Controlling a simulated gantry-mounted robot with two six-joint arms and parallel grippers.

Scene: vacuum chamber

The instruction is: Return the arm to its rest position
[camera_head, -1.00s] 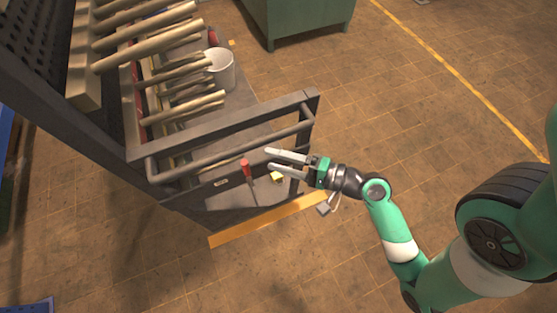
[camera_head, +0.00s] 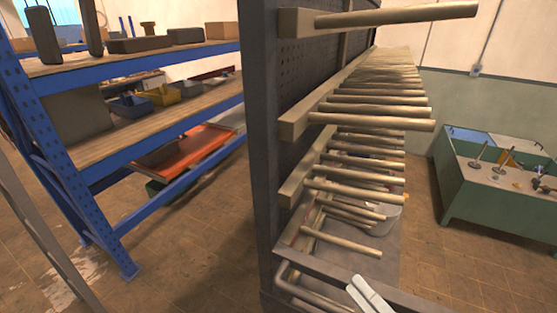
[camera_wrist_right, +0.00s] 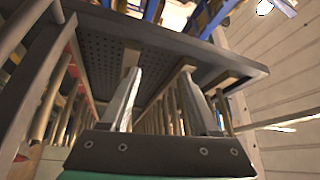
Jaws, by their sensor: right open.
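My right gripper (camera_head: 369,296) shows only by its pale fingertips at the bottom edge of the head view, in front of the rack's lower rail. In the right wrist view, its two grey fingers (camera_wrist_right: 163,100) stand apart with nothing between them. Beyond them is the dark rack with its pegs. The rest of my right arm is outside the head view. My left gripper is not in view.
A dark perforated rack (camera_head: 262,150) with rows of wooden pegs (camera_head: 372,123) stands close to the right gripper. A blue shelf unit (camera_head: 72,165) is at the left. A green workbench (camera_head: 490,208) stands at the right. Open floor (camera_head: 195,262) lies between shelf and rack.

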